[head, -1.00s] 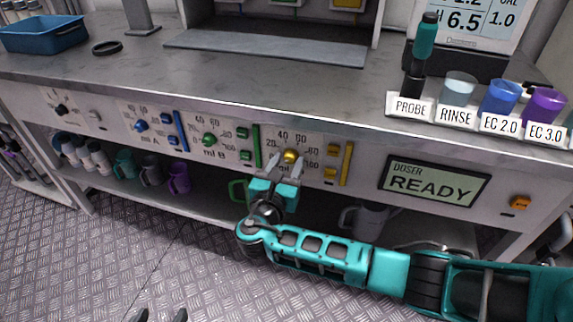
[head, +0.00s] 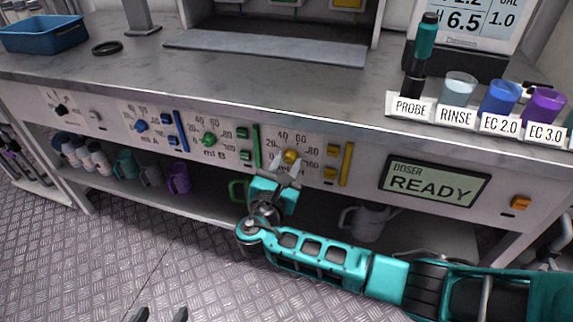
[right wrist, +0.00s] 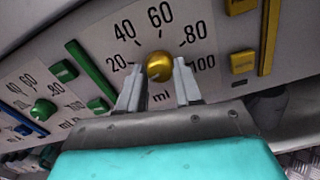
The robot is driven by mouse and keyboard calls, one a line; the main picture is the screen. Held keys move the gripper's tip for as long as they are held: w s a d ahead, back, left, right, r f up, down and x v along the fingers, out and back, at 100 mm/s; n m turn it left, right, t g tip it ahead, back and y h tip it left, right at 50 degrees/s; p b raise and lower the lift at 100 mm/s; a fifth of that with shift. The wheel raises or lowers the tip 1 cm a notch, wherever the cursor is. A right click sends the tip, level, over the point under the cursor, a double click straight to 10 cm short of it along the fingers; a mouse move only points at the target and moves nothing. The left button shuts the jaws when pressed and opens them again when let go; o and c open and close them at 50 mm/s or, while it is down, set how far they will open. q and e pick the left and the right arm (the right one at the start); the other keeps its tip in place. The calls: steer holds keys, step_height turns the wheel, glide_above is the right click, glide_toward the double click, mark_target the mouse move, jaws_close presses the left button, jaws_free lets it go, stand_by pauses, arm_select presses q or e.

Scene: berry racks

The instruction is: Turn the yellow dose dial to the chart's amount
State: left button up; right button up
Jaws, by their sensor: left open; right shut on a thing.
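The yellow dose dial (head: 290,156) sits on the front panel below the counter, with a printed scale in ml around it. In the right wrist view the dial (right wrist: 159,66) shows as a round gold knob, with 20, 40, 60, 80 and 100 around it. My right gripper (head: 288,165) is shut on the dial, one finger at each side. I cannot make out clearly where the dial points. My left gripper (head: 162,315) is open and empty at the bottom edge of the head view, only its fingertips showing. I cannot identify the dose chart.
Green (head: 209,139) and blue (head: 141,126) dials sit to the left on the panel. Yellow buttons (head: 331,174) and a yellow bar (head: 347,164) are close on the right. A display (head: 435,179) reads READY. Labelled cups and a probe stand on the counter. Mugs sit on the shelf below.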

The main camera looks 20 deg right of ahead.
steer(key=m+b, duration=0.1)
steer(key=m, duration=0.3)
steer(key=shift+f+m, duration=0.15)
steer(key=shift+m, duration=0.15)
steer(key=m+b, duration=0.2)
steer(key=m, duration=0.3)
steer(key=shift+m+b, duration=0.3)
steer(key=shift+b, duration=0.1)
steer(key=shift+m+b, duration=0.85)
steer(key=shift+m, duration=0.35)
steer(key=shift+m+b, duration=0.8)
steer(key=shift+m, duration=0.4)
arm_select(q)
steer(key=shift+h, duration=0.3)
steer(key=f, duration=0.1)
steer(key=d+f, duration=0.1)
steer(key=f, duration=0.2)
steer(key=shift+w+d+f, duration=0.25)
steer(key=shift+d, duration=0.05)
arm_select(e)
steer(key=shift+m, duration=0.3)
arm_select(q)
steer(key=shift+r, duration=0.1)
steer(key=shift+w, duration=0.1)
arm_select(e)
steer(key=o, duration=1)
